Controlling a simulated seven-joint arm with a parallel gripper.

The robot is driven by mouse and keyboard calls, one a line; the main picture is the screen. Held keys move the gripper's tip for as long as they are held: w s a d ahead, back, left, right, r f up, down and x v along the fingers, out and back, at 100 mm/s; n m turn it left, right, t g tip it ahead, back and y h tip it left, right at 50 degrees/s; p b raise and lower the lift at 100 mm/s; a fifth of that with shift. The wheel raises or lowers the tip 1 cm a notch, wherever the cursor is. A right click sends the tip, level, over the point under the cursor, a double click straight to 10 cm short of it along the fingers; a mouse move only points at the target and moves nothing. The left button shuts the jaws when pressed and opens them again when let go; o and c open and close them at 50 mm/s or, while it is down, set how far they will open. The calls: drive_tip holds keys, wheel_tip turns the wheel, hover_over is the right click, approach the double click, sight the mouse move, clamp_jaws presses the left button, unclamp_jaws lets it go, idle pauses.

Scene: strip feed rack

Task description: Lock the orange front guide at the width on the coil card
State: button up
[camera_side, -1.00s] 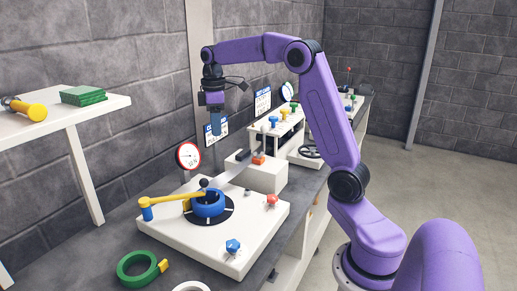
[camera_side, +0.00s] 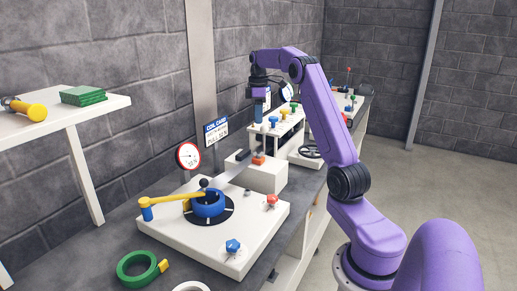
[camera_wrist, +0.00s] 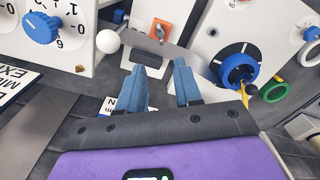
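The orange front guide (camera_side: 258,158) sits on top of a white block (camera_side: 264,177), beside a grey strip (camera_side: 234,172) running from the blue coil (camera_side: 208,204). It shows as an orange part in the wrist view (camera_wrist: 160,30). The coil card (camera_side: 216,131) is a blue-and-white sign at the wall; its small print is hard to read. My gripper (camera_side: 259,115) hangs above and behind the white block, apart from the guide. In the wrist view, its two blue fingers (camera_wrist: 161,68) stand apart with nothing between them.
A yellow arm (camera_side: 172,199) reaches over the coil. A rack with coloured knobs (camera_side: 273,121) stands behind. A green ring (camera_side: 138,268) lies in front.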

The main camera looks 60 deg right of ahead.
sight(258, 154)
wheel_tip(258, 154, down, 14)
drive_tip(key=shift+r, duration=0.25)
idle(0.3)
clamp_jaws()
